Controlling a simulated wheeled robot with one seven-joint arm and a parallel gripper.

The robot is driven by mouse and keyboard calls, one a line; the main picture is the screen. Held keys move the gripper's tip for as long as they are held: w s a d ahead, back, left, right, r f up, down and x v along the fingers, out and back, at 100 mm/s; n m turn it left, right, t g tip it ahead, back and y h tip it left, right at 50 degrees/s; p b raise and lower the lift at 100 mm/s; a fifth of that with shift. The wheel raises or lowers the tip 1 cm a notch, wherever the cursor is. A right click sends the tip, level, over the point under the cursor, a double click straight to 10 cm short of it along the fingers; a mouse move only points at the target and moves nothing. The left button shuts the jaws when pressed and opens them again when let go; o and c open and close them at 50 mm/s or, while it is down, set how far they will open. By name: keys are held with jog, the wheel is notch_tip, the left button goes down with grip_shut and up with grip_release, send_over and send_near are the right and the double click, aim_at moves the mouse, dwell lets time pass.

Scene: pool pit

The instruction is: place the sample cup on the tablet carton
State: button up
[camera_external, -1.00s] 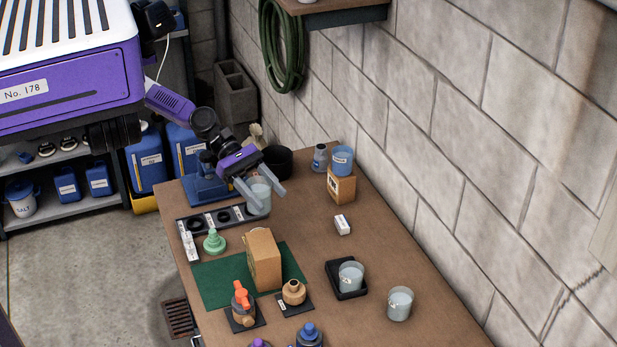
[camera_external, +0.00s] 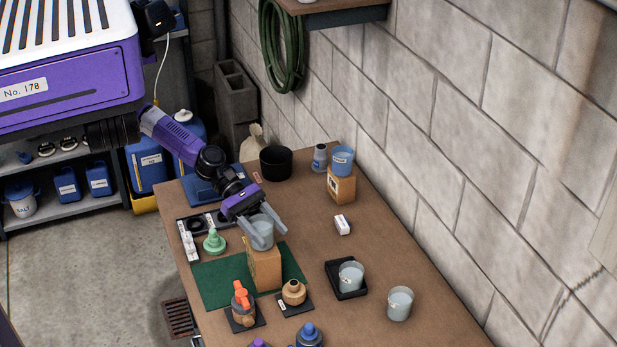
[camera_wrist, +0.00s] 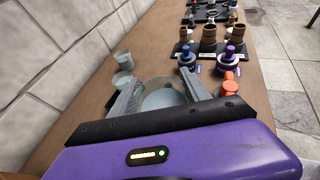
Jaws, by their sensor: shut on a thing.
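My gripper (camera_external: 272,239) is shut on a clear sample cup (camera_external: 261,232) with pale contents. The cup is upright between the two fingers, and in the wrist view it (camera_wrist: 163,98) fills the space between them. In the external view the cup is over the tan tablet carton (camera_external: 264,270), which stands on a green mat. The cup and fingers hide the carton's top, so I cannot tell whether the cup touches it. The carton is not clearly visible in the wrist view.
Another small carton (camera_external: 341,188) at the back right bears a blue cup (camera_external: 342,158). Two similar clear cups stand right, one on a black tray (camera_external: 334,277), one on the table (camera_external: 400,303). A green stopper-like piece (camera_external: 214,242) and a bottle with orange top (camera_external: 242,296) stand nearby.

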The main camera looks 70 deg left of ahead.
jog(key=shift+f, duration=0.1)
jog(key=o, duration=1.5)
jog(key=shift+o, duration=0.2)
jog(key=shift+r, duration=0.2)
jog(key=shift+a, duration=0.3)
jog(key=b+v, duration=0.4)
jog(key=v, duration=0.7)
jog(key=shift+s+a, duration=0.15)
jog(key=shift+s, duration=0.05)
